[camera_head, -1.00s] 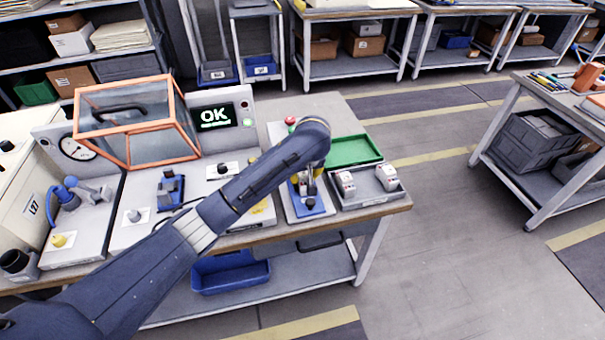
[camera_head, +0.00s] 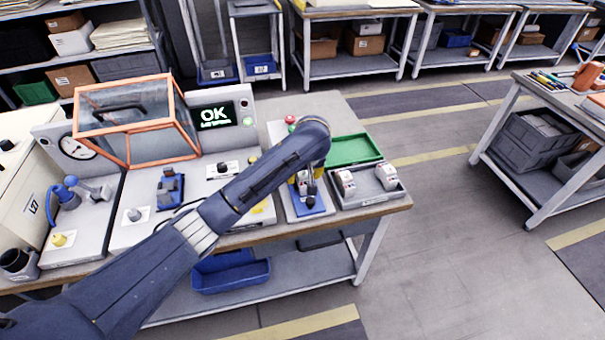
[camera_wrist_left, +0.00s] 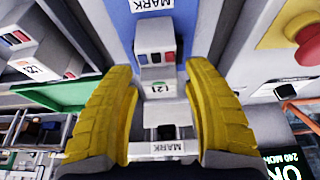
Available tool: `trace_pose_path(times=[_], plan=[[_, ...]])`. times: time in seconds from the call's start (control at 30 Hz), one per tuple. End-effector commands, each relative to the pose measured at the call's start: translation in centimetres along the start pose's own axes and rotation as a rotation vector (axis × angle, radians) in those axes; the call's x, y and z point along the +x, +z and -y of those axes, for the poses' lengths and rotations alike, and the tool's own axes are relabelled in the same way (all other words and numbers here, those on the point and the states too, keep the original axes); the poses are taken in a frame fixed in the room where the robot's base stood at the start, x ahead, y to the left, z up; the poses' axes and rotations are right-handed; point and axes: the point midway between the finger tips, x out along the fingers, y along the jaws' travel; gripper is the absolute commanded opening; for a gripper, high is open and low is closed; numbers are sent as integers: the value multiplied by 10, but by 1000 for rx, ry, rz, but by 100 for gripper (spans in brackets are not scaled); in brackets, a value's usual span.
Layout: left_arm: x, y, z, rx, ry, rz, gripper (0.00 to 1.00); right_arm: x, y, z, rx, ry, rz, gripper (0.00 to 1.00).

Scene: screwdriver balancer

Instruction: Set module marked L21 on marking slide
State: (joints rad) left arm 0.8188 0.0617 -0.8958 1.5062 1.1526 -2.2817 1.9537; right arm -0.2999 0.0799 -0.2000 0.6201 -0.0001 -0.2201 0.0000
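My left gripper (camera_wrist_left: 160,112) is open, its two yellow fingers on either side of a grey-white module (camera_wrist_left: 155,48) labelled L21. The module has red and blue parts on its face and sits on a blue slide (camera_wrist_left: 196,22) with MARK labels. Gaps show between the module and both fingers. In the head view the left gripper (camera_head: 303,184) is over the blue slide (camera_head: 313,209), with my forearm hiding much of it and the module. My right gripper is not in view.
A grey tray (camera_head: 366,199) right of the slide holds two modules (camera_head: 345,182) (camera_head: 387,176); one in the wrist view (camera_wrist_left: 38,60) also reads L21. A green tray (camera_head: 352,151) lies behind. A red button (camera_head: 291,120) and a screen reading OK (camera_head: 214,117) stand nearby.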

Motion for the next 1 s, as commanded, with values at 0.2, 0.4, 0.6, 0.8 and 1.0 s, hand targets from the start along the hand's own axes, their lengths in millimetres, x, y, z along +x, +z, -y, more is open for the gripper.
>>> trace_pose_path(times=[0.2,0.4,0.6,0.8,1.0], plan=[[-1,1,0,0,-1,1,50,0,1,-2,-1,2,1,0],[-16,1,-1,1,2,2,50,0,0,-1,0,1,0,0],[-42,1,-1,1,3,2,50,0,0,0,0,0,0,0],[-65,1,0,1,1,2,50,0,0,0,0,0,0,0],[-85,-2,0,2,1,-6,50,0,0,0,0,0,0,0]])
